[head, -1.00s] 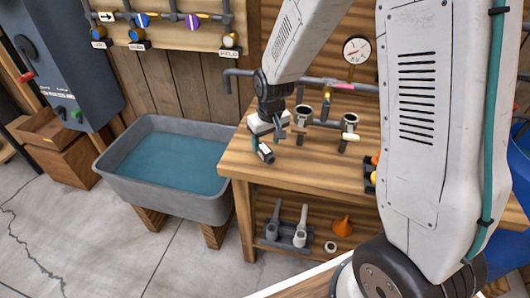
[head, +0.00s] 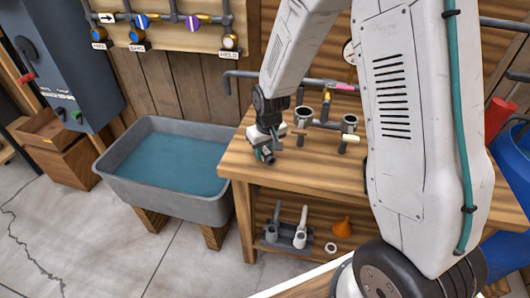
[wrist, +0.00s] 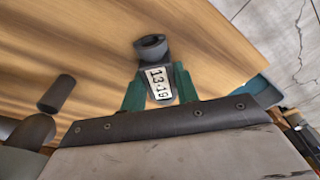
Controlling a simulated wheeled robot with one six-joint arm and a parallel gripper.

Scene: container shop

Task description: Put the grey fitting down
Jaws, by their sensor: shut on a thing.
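My gripper (head: 266,150) is over the left front part of the wooden bench top, with its green fingers shut on the grey fitting (head: 267,156). In the wrist view the fitting (wrist: 151,48) is a dark grey piece with a round open ring at its far end. A white label with black digits faces the camera between the fingertips (wrist: 158,88). The wooden bench top (wrist: 100,35) lies beneath it. I cannot tell whether the fitting touches the wood.
Two upright grey sockets (head: 303,115) stand on the bench behind and right of my gripper. A dark cylinder (wrist: 57,93) shows at left in the wrist view. A grey water-filled trough (head: 125,187) is left of the bench. An orange funnel (head: 342,226) sits on the lower shelf.

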